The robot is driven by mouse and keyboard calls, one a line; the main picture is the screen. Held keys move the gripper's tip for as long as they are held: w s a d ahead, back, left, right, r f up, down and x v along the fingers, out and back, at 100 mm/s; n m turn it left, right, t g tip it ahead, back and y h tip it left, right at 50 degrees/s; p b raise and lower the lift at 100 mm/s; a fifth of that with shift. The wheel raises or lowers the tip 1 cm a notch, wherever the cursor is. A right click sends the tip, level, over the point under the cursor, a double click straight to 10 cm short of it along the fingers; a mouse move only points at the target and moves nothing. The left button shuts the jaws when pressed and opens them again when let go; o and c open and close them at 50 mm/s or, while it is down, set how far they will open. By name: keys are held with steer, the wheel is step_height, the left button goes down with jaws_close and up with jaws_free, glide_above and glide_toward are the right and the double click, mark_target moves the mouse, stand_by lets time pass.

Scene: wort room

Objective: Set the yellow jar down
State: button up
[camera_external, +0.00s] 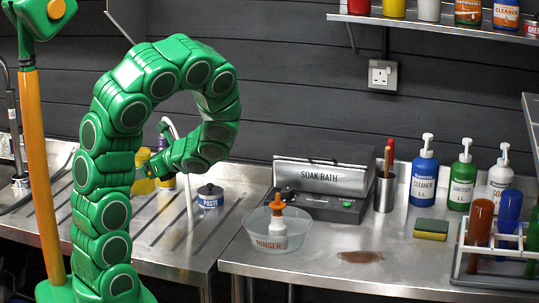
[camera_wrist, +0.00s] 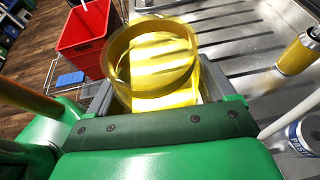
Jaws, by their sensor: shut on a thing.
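The yellow jar (camera_wrist: 152,88) is between the jaws of my gripper (camera_wrist: 165,100) in the wrist view. Its wide round rim faces the camera, and its lower part is hidden by the jaws. In the external view my gripper (camera_external: 152,167) points left over the ribbed steel drainboard (camera_external: 172,238). Part of the yellow jar (camera_external: 143,184) shows there, mostly behind my arm. I cannot tell whether its base touches the steel.
A yellow can (camera_wrist: 297,56) and a white-and-blue paste tub (camera_wrist: 307,133) stand right of the jar in the wrist view. The paste tub (camera_external: 210,196) is right of my gripper in the external view. A red bin (camera_wrist: 84,38) stands below, at left. Drainboard between is clear.

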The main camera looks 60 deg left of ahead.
steer(key=shift+r, duration=1.4)
steer(key=shift+s+d+f+n+g+h, duration=0.3)
steer(key=shift+s+f+n+h, duration=0.1)
steer(key=shift+f, duration=0.1)
steer(key=shift+s+d+f+n+g+h, duration=0.2)
steer(key=shift+s+f+n+g+h, duration=0.1)
steer(key=shift+s+f+n, duration=0.15)
steer(key=s+d+f+n+g+h, duration=0.1)
steer(key=d+f+n+g+h, duration=0.1)
steer(key=d+f+n+h, duration=0.95)
steer(key=w+d+r+n+t+h, duration=0.2)
steer(key=w+r+n+t+h, duration=0.1)
steer(key=w+n+t+h, duration=0.6)
steer(key=w+a+r+n+t+y, duration=0.2)
steer(key=w+a+r+n+t, duration=0.6)
steer(key=a+r+n+t, duration=0.55)
steer(key=shift+n+g, duration=0.35)
steer(key=shift+n, duration=0.2)
steer(key=shift+w+d+f, duration=0.1)
steer(key=shift+d+f, duration=0.3)
steer(key=shift+f, duration=3.05)
steer(key=shift+s+d+f, duration=0.1)
steer(key=shift+d+f, duration=0.25)
steer(key=shift+f, duration=3.1)
steer(key=shift+w+d+f, duration=0.1)
steer(key=shift+d+f, duration=0.3)
steer(key=shift+f, duration=3.05)
